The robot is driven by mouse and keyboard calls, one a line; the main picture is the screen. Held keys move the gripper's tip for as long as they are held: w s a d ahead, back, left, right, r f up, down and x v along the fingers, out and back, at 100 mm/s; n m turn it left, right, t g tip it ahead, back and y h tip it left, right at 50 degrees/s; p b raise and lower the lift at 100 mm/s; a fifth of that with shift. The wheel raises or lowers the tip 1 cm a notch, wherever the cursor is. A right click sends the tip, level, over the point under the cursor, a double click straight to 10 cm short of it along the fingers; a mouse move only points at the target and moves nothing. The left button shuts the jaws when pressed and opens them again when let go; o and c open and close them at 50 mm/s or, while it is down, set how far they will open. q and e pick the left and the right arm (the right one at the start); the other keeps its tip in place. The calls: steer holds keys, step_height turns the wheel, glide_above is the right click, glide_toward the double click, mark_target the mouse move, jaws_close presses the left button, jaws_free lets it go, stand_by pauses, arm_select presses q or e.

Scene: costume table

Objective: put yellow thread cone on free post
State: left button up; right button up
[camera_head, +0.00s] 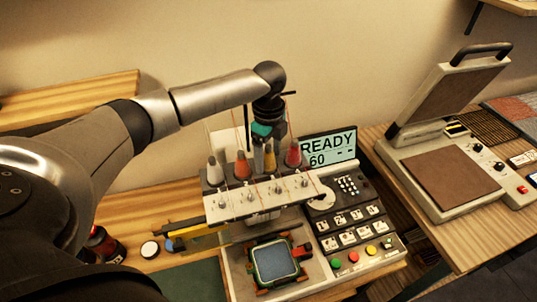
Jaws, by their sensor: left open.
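The yellow thread cone (269,160) stands upright in the row on the embroidery machine's thread rack, between the orange cone (242,167) and the red cone (293,155). A white-grey cone (214,172) stands at the row's left end. My left gripper (268,139) points down just above the yellow cone and is open. Its fingers partly hide the cone's top, and I cannot tell whether they touch it. The post under the cone is hidden. A teal piece (261,129) shows by the fingers; I cannot tell what it belongs to. My right gripper is out of view.
The machine's lit screen (329,148) and button panel (350,225) are right of the rack. A hooped frame (274,262) is in front. A heat press (445,165) stands open at right. Thin threads and rods rise around the gripper. A dark red bottle (102,243) stands at left.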

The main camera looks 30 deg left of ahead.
arm_select(q)
step_height(320, 180, up, 12)
steer(key=shift+r+b, duration=0.2)
steer(key=shift+b, duration=0.15)
